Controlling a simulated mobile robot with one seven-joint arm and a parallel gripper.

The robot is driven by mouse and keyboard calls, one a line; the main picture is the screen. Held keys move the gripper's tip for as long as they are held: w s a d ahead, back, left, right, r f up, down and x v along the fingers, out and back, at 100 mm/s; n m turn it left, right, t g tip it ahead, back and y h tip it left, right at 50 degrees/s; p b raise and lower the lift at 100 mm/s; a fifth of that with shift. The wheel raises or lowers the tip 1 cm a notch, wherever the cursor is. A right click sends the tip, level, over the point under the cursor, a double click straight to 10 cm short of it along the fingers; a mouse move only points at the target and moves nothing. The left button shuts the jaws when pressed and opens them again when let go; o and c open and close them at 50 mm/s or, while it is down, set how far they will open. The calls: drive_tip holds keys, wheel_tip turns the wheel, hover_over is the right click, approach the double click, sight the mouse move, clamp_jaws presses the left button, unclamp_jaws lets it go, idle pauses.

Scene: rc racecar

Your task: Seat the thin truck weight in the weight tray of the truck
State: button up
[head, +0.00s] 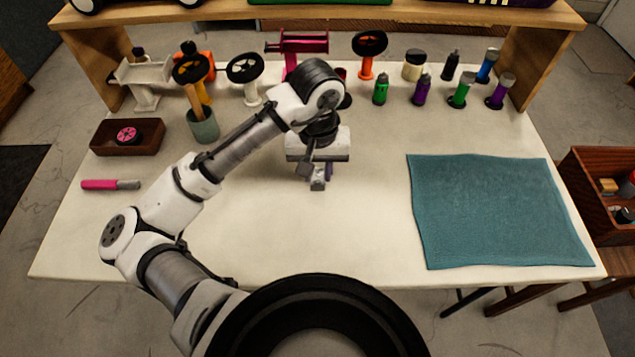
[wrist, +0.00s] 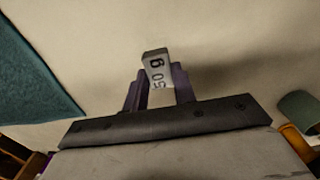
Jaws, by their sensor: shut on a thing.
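In the head view my gripper (head: 318,175) points down over the bare middle of the table, left of the teal cloth. No whole truck or weight tray shows. Black wheels (head: 86,4) of a vehicle are cut off at the top left, on the raised shelf; I cannot tell whether it is the truck.
The teal cloth (head: 495,210) lies flat at the right. A brown tray (head: 103,150) with a pink-black disc and a pink-handled tool (head: 110,184) lie at the left. Several stands and bottles line the back under the wooden shelf (head: 400,16). The front middle of the table is clear.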

sight(318, 193)
drive_tip(key=shift+f, duration=2.3)
drive_tip(key=shift+f, duration=0.1)
drive_tip(key=o, duration=1)
